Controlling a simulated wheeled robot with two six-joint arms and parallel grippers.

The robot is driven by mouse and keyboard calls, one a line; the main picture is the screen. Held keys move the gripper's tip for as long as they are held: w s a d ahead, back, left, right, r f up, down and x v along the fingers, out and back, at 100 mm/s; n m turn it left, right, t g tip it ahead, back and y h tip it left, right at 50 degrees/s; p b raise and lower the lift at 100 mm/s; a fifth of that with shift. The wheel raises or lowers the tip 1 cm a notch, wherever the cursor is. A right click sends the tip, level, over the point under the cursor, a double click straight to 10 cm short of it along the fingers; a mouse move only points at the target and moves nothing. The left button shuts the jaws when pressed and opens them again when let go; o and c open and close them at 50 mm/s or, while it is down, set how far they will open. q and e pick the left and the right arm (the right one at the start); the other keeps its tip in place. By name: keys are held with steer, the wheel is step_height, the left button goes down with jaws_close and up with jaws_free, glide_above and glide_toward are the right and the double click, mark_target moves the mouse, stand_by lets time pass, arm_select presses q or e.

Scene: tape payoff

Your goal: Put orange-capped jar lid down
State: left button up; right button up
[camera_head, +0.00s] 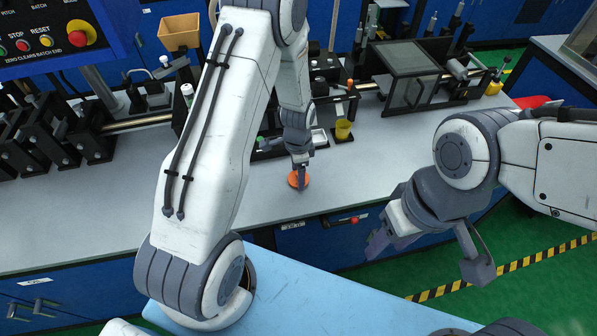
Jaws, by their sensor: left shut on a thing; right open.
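The orange lid (293,180) is a flat round disc at the grey worktop (345,180), near its front edge. My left gripper (301,181) points down and is shut on the lid; its fingers cover part of the disc. I cannot tell whether the lid touches the worktop or is slightly above it. My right gripper (428,255) is open and empty, in front of the bench and over the floor side, with its fingers spread wide. The jar itself I cannot make out.
A clear-covered box (410,75) stands further back. A control panel (55,35) with a red button hangs at upper left. The worktop right of the lid is clear.

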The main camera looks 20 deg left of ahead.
arm_select(q)
steer(key=shift+f, duration=0.2)
steer(key=o, duration=1.2)
steer(key=shift+r, duration=0.1)
